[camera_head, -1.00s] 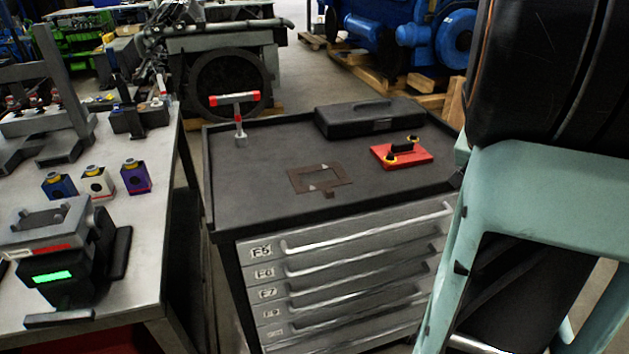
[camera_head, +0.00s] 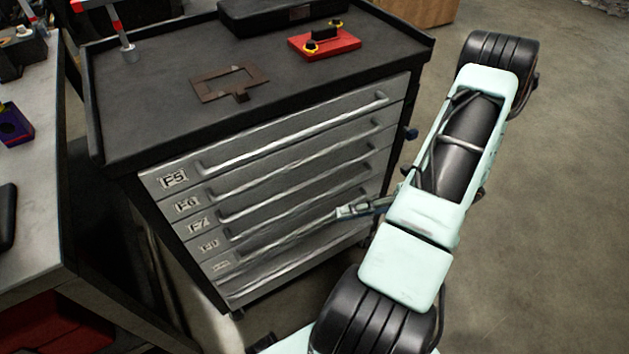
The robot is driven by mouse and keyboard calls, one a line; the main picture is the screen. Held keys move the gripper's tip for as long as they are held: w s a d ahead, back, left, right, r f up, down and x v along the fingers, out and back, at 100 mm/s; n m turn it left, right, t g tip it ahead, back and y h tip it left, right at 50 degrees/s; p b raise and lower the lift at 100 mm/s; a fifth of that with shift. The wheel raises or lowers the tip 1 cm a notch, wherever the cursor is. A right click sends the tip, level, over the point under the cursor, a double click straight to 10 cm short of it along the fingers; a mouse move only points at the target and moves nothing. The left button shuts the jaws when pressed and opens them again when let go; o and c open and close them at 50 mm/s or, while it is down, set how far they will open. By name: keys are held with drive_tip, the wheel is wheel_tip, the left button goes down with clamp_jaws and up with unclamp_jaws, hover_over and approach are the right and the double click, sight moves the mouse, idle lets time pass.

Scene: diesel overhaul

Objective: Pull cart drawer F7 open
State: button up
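The grey drawer cart has a stack of drawers with long bar handles, and all of them look shut. Drawer F7 (camera_head: 199,224) is the third from the top, and its bar handle (camera_head: 290,188) runs along its front. My arm reaches in from the lower right. My gripper (camera_head: 343,212) is at the right part of the drawer fronts, lower in the picture than the F7 handle. It is small and seen from behind, so I cannot tell whether its fingers are apart or whether it touches a handle.
On the cart top (camera_head: 150,120) lie a brown gasket-like frame (camera_head: 229,83), a red block with black and yellow parts (camera_head: 324,41) and a black case (camera_head: 265,17). A grey workbench (camera_head: 30,200) stands close on the left. The floor on the right is clear.

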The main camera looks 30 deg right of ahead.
sight(312, 180)
drive_tip(key=w+d+m+t, duration=0.3)
drive_tip(key=d+m+t, duration=0.1)
drive_tip(key=m+t, duration=0.25)
drive_tip(key=shift+n+t, duration=0.25)
drive_tip(key=shift+t, duration=0.2)
drive_tip(key=x, duration=0.7)
drive_tip(key=b+x, duration=0.1)
drive_tip(key=x, duration=0.3)
drive_tip(key=shift+w+r, duration=0.1)
drive_tip(key=shift+r, duration=0.25)
clamp_jaws()
